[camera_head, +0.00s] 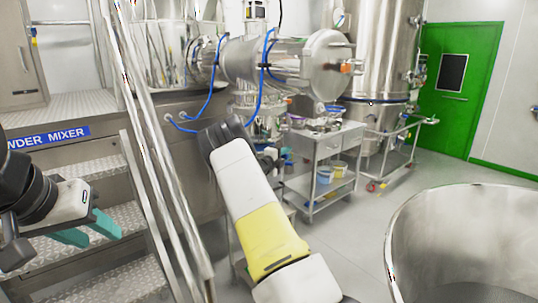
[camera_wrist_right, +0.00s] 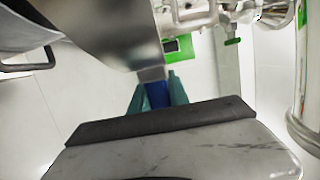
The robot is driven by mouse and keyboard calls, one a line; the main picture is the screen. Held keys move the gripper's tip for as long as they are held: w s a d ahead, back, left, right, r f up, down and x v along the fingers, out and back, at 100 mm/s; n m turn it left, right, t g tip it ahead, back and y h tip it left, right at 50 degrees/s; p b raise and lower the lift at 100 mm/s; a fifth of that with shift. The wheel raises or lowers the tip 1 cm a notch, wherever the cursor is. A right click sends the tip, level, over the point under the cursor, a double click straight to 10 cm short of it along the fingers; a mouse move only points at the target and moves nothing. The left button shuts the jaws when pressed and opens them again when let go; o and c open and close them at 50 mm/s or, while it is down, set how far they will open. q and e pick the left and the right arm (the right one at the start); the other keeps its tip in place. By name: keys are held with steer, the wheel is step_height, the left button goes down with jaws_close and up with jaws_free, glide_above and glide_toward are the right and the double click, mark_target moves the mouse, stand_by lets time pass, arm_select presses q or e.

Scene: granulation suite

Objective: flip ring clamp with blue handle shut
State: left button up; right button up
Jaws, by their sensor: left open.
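In the right wrist view a blue handle (camera_wrist_right: 157,95) stands between the two teal fingers of my right gripper (camera_wrist_right: 156,92). The fingers lie close against its two sides, so the gripper looks shut on it. The ring of the clamp cannot be made out; a grey metal body above the fingers covers part of that area. In the head view my right forearm and wrist hide most of the clamp's surroundings. My left gripper (camera_head: 92,232) is open and empty at the left, in front of the metal steps, well away from the handle.
A steel handrail (camera_head: 165,170) stands between my left gripper and my right arm. A steel trolley (camera_head: 325,150) with small buckets stands behind my right arm. A large steel vessel (camera_head: 405,245) fills the lower right. Clear floor lies before the green door (camera_head: 458,90).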

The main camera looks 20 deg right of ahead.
jaws_close()
stand_by(1.0)
